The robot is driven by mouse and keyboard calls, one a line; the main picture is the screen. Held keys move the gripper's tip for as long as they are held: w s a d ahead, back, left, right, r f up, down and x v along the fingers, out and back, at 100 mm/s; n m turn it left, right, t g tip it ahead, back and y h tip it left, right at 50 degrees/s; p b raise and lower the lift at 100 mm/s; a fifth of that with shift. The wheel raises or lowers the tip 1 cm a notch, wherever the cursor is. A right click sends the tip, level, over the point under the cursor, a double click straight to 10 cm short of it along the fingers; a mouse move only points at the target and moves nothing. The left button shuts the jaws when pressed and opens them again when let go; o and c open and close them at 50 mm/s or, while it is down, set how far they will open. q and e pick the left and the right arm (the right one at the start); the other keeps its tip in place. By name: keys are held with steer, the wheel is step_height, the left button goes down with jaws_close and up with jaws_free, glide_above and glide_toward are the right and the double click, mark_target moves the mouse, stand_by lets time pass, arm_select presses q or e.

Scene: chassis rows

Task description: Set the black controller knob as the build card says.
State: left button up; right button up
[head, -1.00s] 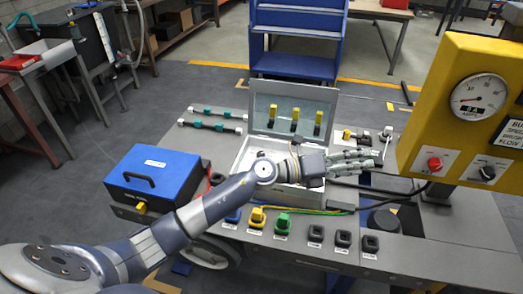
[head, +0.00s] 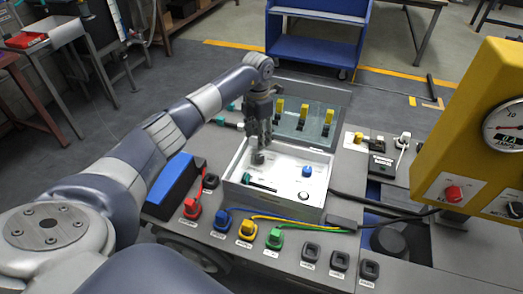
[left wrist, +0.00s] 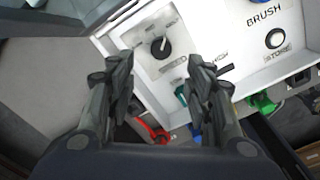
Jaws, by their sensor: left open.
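A black knob (left wrist: 160,47) with a pale pointer line sits on a white dial plate inside the open white controller box (head: 287,207). My left gripper (left wrist: 161,76) is open in the left wrist view, one finger on either side below the knob, apart from it. Another black knob (head: 515,210) is on the yellow panel (head: 480,130), cut by the right edge. The build card is out of view. My right gripper is not in view.
A blue button (head: 307,171) and a round STORE button (left wrist: 275,38) are in the box. Red (head: 192,209), blue, yellow and green plugs line its front. A blue case (head: 172,185) is at left.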

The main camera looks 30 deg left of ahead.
arm_select(q)
glide_above(259, 156)
steer(key=f, duration=0.5)
steer(key=shift+s+d+f, duration=0.1)
steer(key=shift+s+f, duration=0.05)
steer(key=shift+s, duration=0.05)
step_height(259, 156, down, 2)
steer(key=shift+w+f, duration=0.1)
steer(key=shift+f, duration=0.85)
steer(key=shift+c, duration=0.9)
steer(key=c, duration=0.9)
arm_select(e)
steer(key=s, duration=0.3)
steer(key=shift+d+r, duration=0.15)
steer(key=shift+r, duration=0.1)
